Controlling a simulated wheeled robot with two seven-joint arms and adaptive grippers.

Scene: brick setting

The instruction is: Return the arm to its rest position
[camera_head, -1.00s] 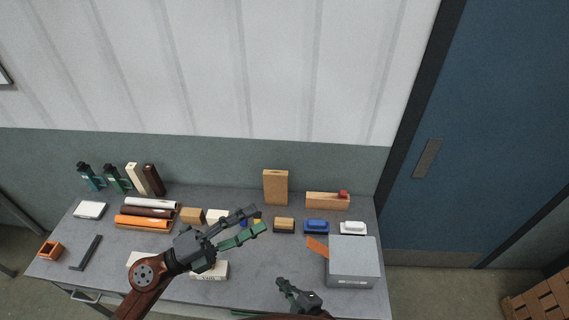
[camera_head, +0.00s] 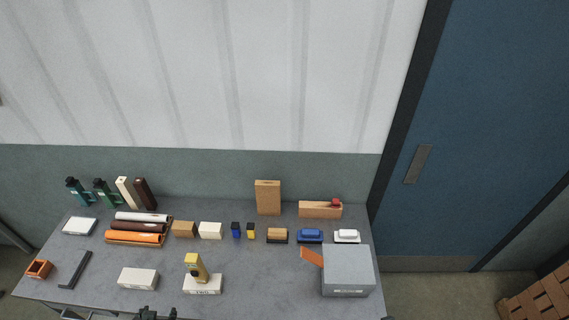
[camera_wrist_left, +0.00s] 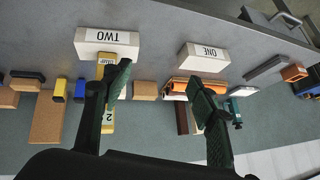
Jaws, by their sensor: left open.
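My left gripper (camera_head: 155,313) shows only as dark tips at the bottom edge of the head view. In the left wrist view its two dark green fingers (camera_wrist_left: 160,85) are spread apart with nothing between them. Beyond the fingers, a yellow piece (camera_wrist_left: 107,122) marked 2 stands at a white block labelled TWO (camera_wrist_left: 108,43). My right gripper is out of view.
The grey table (camera_head: 265,285) carries another white block (camera_head: 138,279), a grey box (camera_head: 348,271) with an orange flap, rolls (camera_head: 138,228), small blocks, bottles (camera_head: 104,192) and a tan upright block (camera_head: 268,197).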

